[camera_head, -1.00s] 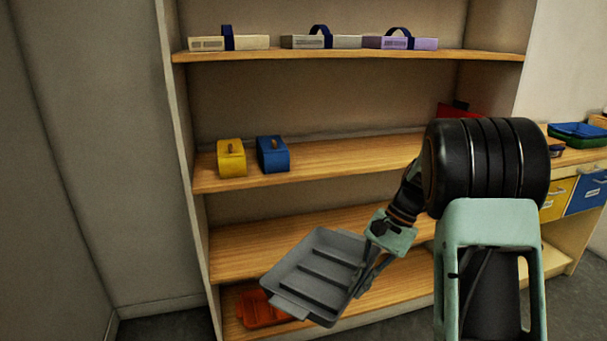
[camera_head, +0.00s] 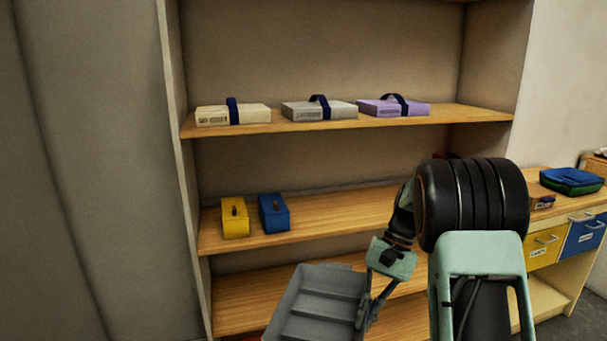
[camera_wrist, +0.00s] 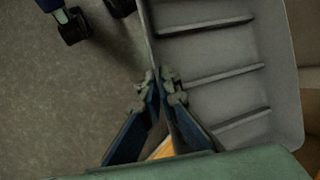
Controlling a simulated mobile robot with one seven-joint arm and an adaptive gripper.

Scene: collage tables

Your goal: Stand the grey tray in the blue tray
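The grey tray (camera_head: 318,302) has raised ribs across its floor and hangs tilted in front of the lower shelves. My gripper (camera_head: 366,312) is shut on the tray's right wall. In the wrist view my gripper (camera_wrist: 160,78) has its two fingers pinching the near wall of the grey tray (camera_wrist: 215,60), which extends to the right. A blue tray (camera_head: 572,180) lies on the counter at the far right, with green under or beside it; its inside is hard to make out.
A shelf unit (camera_head: 300,250) stands ahead. Boxes with dark straps, including a purple one (camera_head: 393,107), sit on its upper shelf. Yellow (camera_head: 235,218) and blue (camera_head: 274,213) boxes sit below. The counter has a yellow drawer (camera_head: 545,247) and a blue drawer (camera_head: 585,233).

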